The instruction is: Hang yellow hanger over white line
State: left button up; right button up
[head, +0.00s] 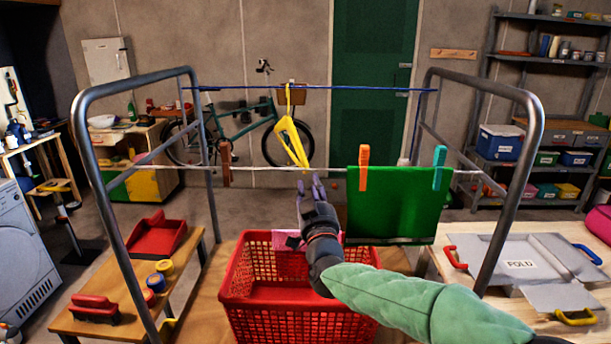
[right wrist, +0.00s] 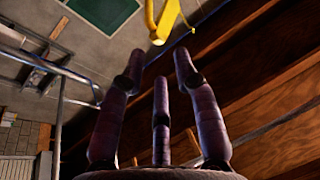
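The yellow hanger (head: 292,141) has its upper end at the blue line (head: 350,87) and dangles, tilted, with its lower end near the white line (head: 328,170). It also shows in the right wrist view (right wrist: 165,20), just beyond my fingertips. The white line runs across the rack in front of the blue line. My right gripper (head: 311,187) points up just below the hanger's lower end. In the right wrist view its fingers (right wrist: 159,66) are spread with nothing between them. My left gripper is not in view.
A green cloth (head: 395,205) hangs on the white line with an orange clip (head: 364,168) and a teal clip (head: 439,168). A brown clip (head: 226,162) is farther left. A red basket (head: 290,295) stands below. Grey metal frames (head: 205,150) flank the lines.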

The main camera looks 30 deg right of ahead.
aim_at(304, 157)
jog(key=shift+p+x, duration=0.3)
jog(key=shift+x, duration=0.6)
jog(key=shift+p+x, duration=1.4)
jog(key=shift+x, duration=3.45)
jog(key=shift+s, duration=0.1)
grip_shut()
jog(key=shift+r, duration=0.15)
